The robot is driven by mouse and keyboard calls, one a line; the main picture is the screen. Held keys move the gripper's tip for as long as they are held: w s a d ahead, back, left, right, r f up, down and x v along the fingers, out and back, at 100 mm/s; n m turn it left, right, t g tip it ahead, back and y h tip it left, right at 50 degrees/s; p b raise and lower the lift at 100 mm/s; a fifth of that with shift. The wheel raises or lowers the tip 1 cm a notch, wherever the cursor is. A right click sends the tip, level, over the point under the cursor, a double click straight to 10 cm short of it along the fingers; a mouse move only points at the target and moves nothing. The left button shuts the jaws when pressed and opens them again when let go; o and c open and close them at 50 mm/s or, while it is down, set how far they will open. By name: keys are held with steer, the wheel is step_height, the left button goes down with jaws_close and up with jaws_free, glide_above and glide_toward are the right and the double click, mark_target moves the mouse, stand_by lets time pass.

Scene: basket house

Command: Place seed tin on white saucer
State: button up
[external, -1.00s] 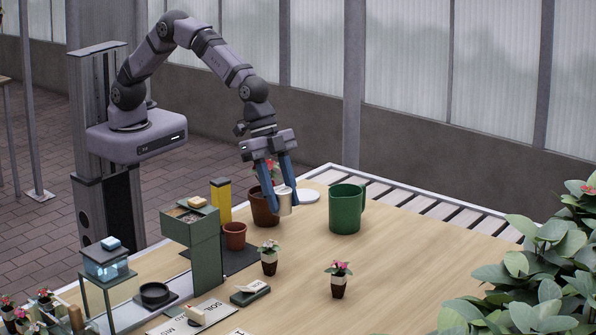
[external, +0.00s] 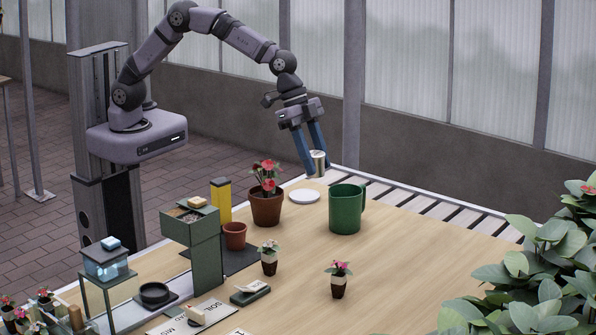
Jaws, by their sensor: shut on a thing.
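The seed tin (external: 319,163) is a small pale cylinder with a darker band. My gripper (external: 314,166), with two blue fingers, is shut on it and holds it up near the back edge of the table. The white saucer (external: 305,195) is a flat round disc on the table, between the flowering pot and the green mug. The tin appears above and slightly right of the saucer in the picture, apart from it. The saucer's top looks bare.
A terracotta pot with red flowers (external: 266,205) stands left of the saucer. A large green mug (external: 345,210) stands to its right. A slatted rack (external: 430,208) runs along the back edge. The wooden table's right part (external: 430,270) is mostly clear.

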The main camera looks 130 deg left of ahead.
steer(key=s+a+f+n+g+y, duration=0.1)
steer(key=s+a+n+g+y, duration=0.3)
steer(key=n, duration=1.2)
steer(key=shift+s+a+y, duration=0.4)
steer(key=shift+s+a, duration=2)
steer(key=shift+s, duration=0.85)
steer(key=p, duration=0.2)
glide_above(310, 193)
steer(key=d, duration=0.2)
steer(key=shift+s+f, duration=0.2)
steer(key=shift+f, duration=4.85)
steer(key=shift+f+b, duration=0.2)
steer(key=shift+b, duration=0.25)
steer(key=o, duration=1.1)
steer(key=shift+r, duration=0.1)
steer(key=shift+c, duration=0.2)
steer(key=shift+r, duration=0.1)
